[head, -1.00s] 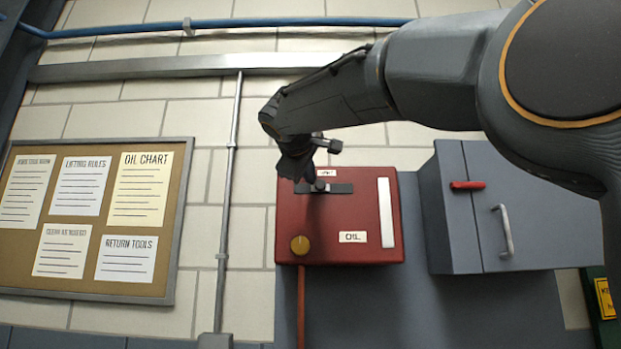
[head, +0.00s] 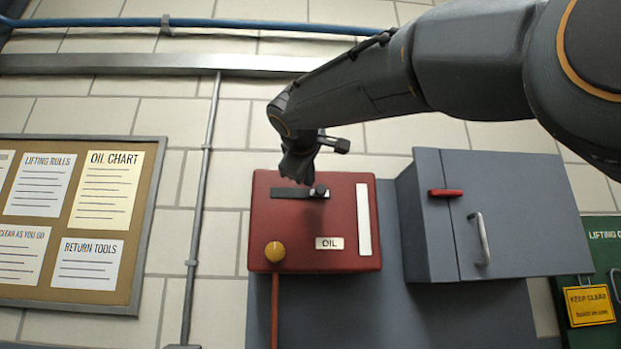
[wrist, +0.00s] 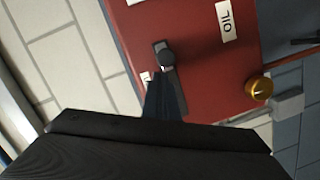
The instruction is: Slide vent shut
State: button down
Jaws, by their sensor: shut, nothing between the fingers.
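The red oil box (head: 345,258) hangs on the wall, and its face also fills much of the wrist view (wrist: 205,75). The vent is a short dark horizontal track (head: 285,193) near the top of the box face. Its round black knob (head: 319,191) sits near the track's right end; it also shows in the wrist view (wrist: 167,57). My gripper (head: 298,178) is shut and empty, its tips just left of the knob. In the wrist view the dark fingers (wrist: 164,98) end close by the knob; I cannot tell whether they touch. My gripper hides the label above the track.
A yellow knob (head: 275,252), an OIL label (head: 329,243) and a white strip (head: 363,220) are on the box. A grey cabinet (head: 515,215) with a red latch (head: 445,193) stands close right. A notice board (head: 145,235) and a conduit (head: 202,200) are left.

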jog(key=s+a+r+b, duration=0.2)
jog(key=s+a+b, duration=0.1)
jog(key=s, duration=0.7)
jog(key=shift+s+a+r, duration=0.15)
jog(key=shift+s, duration=0.1)
